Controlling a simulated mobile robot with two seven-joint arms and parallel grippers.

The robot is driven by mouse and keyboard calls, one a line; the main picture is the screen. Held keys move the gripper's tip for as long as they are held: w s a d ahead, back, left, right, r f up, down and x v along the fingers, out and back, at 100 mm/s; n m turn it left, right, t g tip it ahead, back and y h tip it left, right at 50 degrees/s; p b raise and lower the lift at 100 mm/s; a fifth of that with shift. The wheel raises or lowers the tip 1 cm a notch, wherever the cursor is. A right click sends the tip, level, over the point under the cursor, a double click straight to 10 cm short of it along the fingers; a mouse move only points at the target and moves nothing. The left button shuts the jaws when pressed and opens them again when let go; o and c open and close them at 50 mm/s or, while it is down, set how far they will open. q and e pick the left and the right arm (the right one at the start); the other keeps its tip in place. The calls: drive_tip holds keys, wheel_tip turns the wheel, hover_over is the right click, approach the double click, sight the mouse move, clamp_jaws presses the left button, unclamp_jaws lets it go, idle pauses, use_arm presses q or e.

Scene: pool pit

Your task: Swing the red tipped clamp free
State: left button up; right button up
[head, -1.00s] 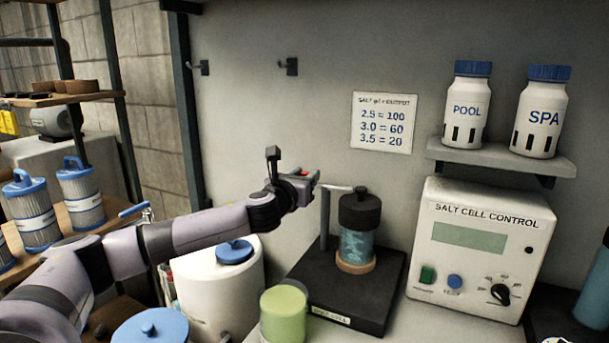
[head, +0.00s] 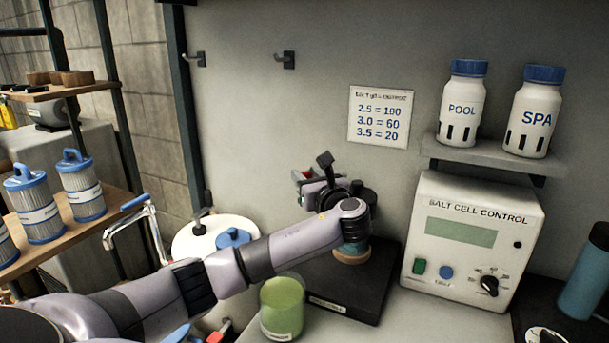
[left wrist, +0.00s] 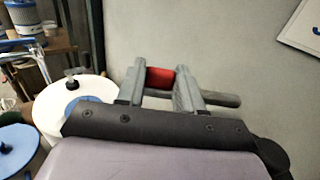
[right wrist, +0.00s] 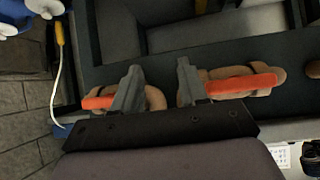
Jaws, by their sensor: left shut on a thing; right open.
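My left gripper (head: 303,178) is shut on the red tip (left wrist: 160,78) of the clamp. The red tip shows between its two fingers in the left wrist view, with a grey bar (left wrist: 222,99) running right behind them. In the head view my left forearm and wrist hide the clamp's post and bar. The clear cell with a tan lower ring (head: 352,254) stands on the black base (head: 335,290), mostly behind my wrist. My right gripper (right wrist: 157,72) is open and empty, above tan objects with orange strips (right wrist: 240,85) in the right wrist view.
A green cup (head: 283,308) stands in front of the black base, close under my left forearm. The salt cell control box (head: 475,250) is at right, below a shelf with POOL (head: 461,105) and SPA (head: 532,112) bottles. A white bucket (head: 190,243) stands left.

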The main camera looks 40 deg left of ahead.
use_arm(q)
drive_tip(key=shift+d+n+g+y, duration=0.25)
drive_tip(key=shift+n+g, duration=0.25)
drive_tip(key=shift+g, duration=0.25)
drive_tip(key=shift+d+n+g+y, duration=0.15)
drive_tip(key=shift+n+g+y, duration=0.1)
drive_tip(key=shift+n+g, duration=0.4)
drive_tip(key=shift+g, duration=0.3)
drive_tip(key=o, duration=1)
drive_tip(key=shift+o, duration=0.2)
drive_tip(key=b+v, duration=0.1)
drive_tip(key=v, duration=0.6)
